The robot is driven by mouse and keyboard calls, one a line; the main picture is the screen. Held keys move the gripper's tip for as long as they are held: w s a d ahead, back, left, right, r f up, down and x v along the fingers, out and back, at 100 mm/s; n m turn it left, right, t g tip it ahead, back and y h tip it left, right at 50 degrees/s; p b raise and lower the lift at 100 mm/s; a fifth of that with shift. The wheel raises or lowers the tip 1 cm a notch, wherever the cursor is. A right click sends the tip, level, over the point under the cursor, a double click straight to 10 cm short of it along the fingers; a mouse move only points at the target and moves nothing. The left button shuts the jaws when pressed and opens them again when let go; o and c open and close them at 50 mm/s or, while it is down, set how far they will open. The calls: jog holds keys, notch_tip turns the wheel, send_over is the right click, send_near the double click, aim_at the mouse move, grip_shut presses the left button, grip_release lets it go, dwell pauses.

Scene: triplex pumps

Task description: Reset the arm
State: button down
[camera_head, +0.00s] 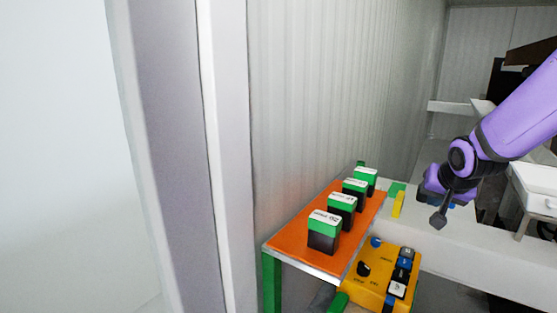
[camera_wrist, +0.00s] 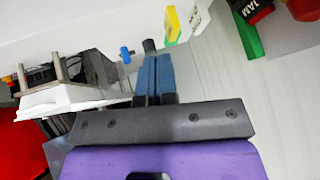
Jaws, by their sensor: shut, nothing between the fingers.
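My purple arm (camera_head: 515,115) reaches in from the right in the head view. My gripper (camera_head: 438,221) hangs at its end, over the pale beam behind the yellow control box. In the wrist view my gripper (camera_wrist: 153,60) shows its two blue-grey fingers side by side, shut with nothing between them. It appears apart from everything around it.
An orange shelf (camera_head: 290,240) on green legs carries several black-and-green labelled blocks (camera_head: 324,232). A yellow control box (camera_head: 382,280) with knobs and buttons stands right of it. A yellow piece (camera_head: 398,204) sits nearby. A ribbed wall (camera_head: 310,100) rises behind the shelf.

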jog(key=s+a+r+n, duration=0.1)
jog(key=s+a+r, duration=0.1)
jog(key=s, duration=0.6)
jog(key=s+a+r+n+g, duration=0.1)
jog(key=s+a+r+n, duration=0.1)
jog(key=s+r, duration=0.3)
jog(key=s+a+r+n+g+y, duration=0.1)
jog(key=s+a+r+n, duration=0.1)
jog(key=s, duration=1.1)
jog(key=shift+r, duration=0.8)
